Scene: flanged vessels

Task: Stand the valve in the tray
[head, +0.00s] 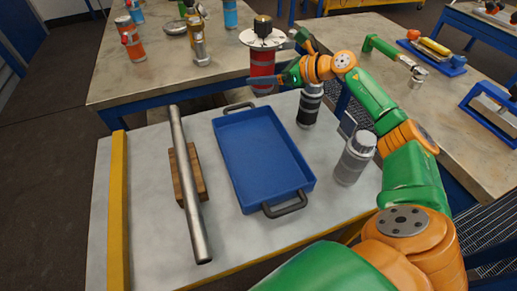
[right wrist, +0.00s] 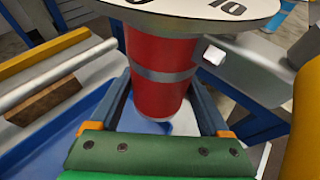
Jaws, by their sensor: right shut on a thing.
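The valve (head: 262,66) has a red body with a grey band, a white disc flange and a black and gold top. My right gripper (head: 272,68) is shut on its red body, and the valve looks roughly upright. In the right wrist view the red body of the valve (right wrist: 162,92) sits between the two fingers, under the white disc with numbers on it. The empty blue tray (head: 305,180) with dark handles lies on the pale table. The valve is beyond the tray's far end; its exact height is unclear. My left gripper is not in view.
A grey-capped canister (head: 354,160) and a dark canister (head: 309,105) stand right of the tray. A metal bar (head: 190,190) rests across a wooden block (head: 196,180) on the left, beside a yellow rail (head: 118,215). Several bottles stand on the back table (head: 150,85).

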